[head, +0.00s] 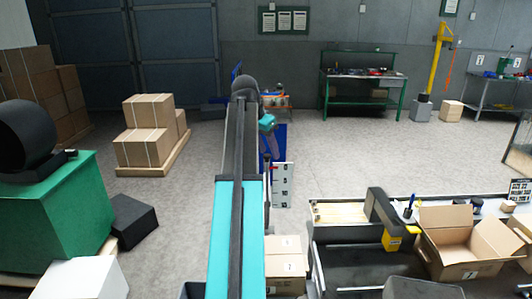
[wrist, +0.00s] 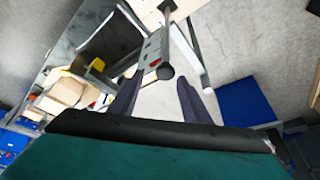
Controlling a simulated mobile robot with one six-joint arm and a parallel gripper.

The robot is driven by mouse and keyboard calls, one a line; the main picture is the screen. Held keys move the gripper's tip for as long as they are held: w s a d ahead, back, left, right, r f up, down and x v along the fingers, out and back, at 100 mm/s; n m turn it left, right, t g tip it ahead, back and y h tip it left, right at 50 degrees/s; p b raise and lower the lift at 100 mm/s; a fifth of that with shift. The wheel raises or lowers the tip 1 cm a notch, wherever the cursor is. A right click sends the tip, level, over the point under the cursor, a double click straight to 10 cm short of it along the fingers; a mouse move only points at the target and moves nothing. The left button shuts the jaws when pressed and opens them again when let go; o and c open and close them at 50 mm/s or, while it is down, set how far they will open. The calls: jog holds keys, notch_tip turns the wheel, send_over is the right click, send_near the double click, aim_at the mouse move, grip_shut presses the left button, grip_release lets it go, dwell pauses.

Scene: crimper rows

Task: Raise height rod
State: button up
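No part is clearly marked as the height rod. In the wrist view a grey bar (wrist: 155,48) with dark holes and a small red mark ends in a black round knob (wrist: 166,71). The knob shows between the fingertips of my gripper (wrist: 158,77); I cannot tell how far beyond them it is. The two dark fingers are spread apart, and nothing is seen clamped between them. In the head view my arm hides most of the gripper (head: 270,145). A pale upright plate with dark marks (head: 283,185) stands just right of it.
A conveyor bench with a black and yellow machine (head: 383,215) and an open carton (head: 470,240) is at the right. A closed carton (head: 285,265) is right of my arm. Stacked boxes (head: 150,130) and a green cabinet (head: 60,215) are left. The floor behind the bench is clear.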

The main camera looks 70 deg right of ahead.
jog(key=shift+w+a+f, duration=0.1)
jog(key=shift+w+f, duration=0.05)
jog(key=shift+w, duration=0.15)
jog(key=shift+w+a+r+b, duration=0.2)
jog(key=shift+w+r+b, duration=0.15)
jog(key=shift+r, duration=0.3)
jog(key=b+v, duration=0.4)
jog(key=v, duration=0.8)
jog(key=shift+s+r, duration=0.2)
jog(key=shift+s, duration=0.05)
jog(key=shift+a, duration=0.1)
